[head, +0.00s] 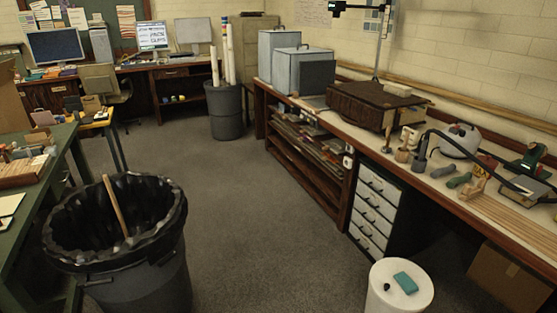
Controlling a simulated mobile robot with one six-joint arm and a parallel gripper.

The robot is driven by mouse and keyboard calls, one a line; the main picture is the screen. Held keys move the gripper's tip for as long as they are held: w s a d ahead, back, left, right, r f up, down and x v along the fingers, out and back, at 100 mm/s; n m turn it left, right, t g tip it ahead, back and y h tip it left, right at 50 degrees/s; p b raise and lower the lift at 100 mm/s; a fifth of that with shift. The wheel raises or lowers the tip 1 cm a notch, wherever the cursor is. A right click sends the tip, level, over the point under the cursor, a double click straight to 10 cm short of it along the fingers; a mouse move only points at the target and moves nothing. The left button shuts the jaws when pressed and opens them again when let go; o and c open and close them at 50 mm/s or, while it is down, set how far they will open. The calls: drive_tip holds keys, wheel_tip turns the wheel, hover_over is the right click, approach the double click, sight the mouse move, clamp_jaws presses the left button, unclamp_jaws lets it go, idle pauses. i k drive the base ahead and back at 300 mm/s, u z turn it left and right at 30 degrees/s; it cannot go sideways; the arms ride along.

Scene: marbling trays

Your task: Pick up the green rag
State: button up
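A flat teal-green piece (405,282), which looks like a folded rag, lies on the round white top of a stool or drum (385,303) at the bottom right. A small dark object (387,287) lies just left of it on the same top. A smaller green item (459,181) lies on the right workbench among tools; I cannot tell whether it is cloth. My gripper is not in view.
A large black lined bin (120,270) with a stick in it stands at the lower left. The long workbench (335,125) with drawers runs along the right wall. A grey bin (225,118) with tubes stands at the back. The grey floor between is clear.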

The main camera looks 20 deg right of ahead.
sight(406, 284)
drive_tip(key=z, duration=0.35)
drive_tip(key=i, duration=0.95)
drive_tip(key=z, duration=0.25)
